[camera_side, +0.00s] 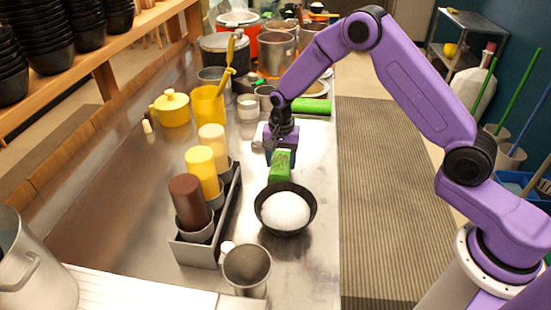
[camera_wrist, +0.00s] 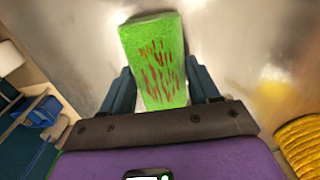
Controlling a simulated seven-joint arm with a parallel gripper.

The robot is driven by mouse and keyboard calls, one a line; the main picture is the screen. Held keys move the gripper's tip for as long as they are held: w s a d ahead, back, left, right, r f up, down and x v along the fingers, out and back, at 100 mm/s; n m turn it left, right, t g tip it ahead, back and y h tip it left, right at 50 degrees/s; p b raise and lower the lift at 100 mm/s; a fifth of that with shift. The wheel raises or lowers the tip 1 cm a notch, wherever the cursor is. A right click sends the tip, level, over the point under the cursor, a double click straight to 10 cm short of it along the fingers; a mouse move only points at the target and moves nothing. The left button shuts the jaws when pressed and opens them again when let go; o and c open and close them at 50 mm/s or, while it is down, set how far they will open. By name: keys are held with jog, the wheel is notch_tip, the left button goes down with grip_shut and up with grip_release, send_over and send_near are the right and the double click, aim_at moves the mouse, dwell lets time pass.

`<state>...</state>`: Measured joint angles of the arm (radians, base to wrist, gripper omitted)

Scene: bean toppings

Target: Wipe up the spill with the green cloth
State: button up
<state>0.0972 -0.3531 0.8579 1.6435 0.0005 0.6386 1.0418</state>
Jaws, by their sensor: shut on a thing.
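The green cloth (camera_side: 281,166), a block-like green piece, hangs below my gripper (camera_side: 282,148) in the side view, just behind the black bowl. The cloth (camera_wrist: 152,50) also shows in the wrist view, with reddish-brown streaks across its face. My gripper (camera_wrist: 163,88) is shut on it, with one dark blue finger at each side. I cannot tell whether the cloth's lower end touches the metal counter (camera_side: 140,190). I cannot make out a distinct spill on the counter in either view.
A black bowl of white grains (camera_side: 285,211) stands just in front of the cloth. A sauce-bottle rack (camera_side: 197,252) is left of the bowl, and a metal cup (camera_side: 247,268) is in front. Another green item (camera_side: 312,106) lies farther back. Counter right of my gripper is clear.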

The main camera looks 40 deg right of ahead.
jog(key=shift+s+d+f, duration=0.1)
jog(key=shift+s+d, duration=0.9)
jog(key=shift+s, duration=0.05)
jog(key=shift+w+a, duration=1.85)
jog(key=shift+a, duration=0.05)
jog(key=shift+d+r, duration=0.1)
jog(key=shift+r, duration=4)
